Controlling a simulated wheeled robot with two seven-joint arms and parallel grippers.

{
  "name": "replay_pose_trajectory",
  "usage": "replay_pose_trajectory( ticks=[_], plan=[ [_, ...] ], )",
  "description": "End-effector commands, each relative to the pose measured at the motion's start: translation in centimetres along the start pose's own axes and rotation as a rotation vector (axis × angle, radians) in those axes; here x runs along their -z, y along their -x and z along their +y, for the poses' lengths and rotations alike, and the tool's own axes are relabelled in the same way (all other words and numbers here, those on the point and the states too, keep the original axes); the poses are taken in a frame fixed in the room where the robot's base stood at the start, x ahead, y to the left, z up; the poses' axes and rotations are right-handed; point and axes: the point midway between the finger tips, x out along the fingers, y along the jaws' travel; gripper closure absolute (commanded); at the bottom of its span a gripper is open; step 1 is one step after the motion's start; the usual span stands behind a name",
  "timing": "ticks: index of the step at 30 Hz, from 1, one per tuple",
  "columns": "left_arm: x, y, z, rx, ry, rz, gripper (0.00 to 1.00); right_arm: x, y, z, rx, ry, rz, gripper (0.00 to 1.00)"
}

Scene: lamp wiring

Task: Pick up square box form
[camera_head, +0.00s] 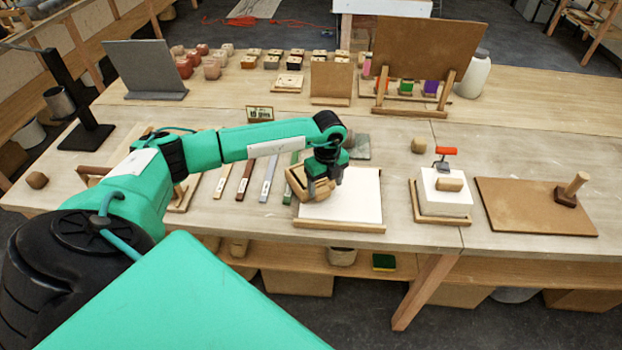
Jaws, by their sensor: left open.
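A tan wooden box-like form (297,179) sits at the left side of a white sheet (363,195) on a wooden-edged board. It looks slightly tilted or turned, and its right part is hidden behind my gripper. My left gripper (325,188) comes in from the left and points down over the form's right side. Its fingers are apart, one in front of the form and one to its right over the white sheet. Whether a finger touches the form cannot be told. My right gripper is not in view.
Several flat strips (244,181) lie left of the sheet. Upright boards and small pots line the back.

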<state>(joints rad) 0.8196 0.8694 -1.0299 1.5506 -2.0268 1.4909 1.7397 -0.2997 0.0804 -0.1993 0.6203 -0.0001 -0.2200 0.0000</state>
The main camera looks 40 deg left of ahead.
Motion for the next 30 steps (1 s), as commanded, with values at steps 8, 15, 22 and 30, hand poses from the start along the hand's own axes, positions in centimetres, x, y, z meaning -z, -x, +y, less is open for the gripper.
replay_pose_trajectory(
  ticks=[8,15,22,30],
  plan=[
    [-0.2,-3.1,0.5,-0.002,0.000,0.001,0.29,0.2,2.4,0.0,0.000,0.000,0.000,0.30],
    [-0.2,-3.8,0.4,0.000,0.000,0.000,0.29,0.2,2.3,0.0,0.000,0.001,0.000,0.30],
    [-0.2,-3.8,0.4,0.000,0.000,0.000,0.62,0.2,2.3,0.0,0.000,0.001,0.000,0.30],
    [-0.3,-3.6,0.3,0.002,0.000,-0.001,0.85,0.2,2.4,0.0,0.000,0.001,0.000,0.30]
  ],
)
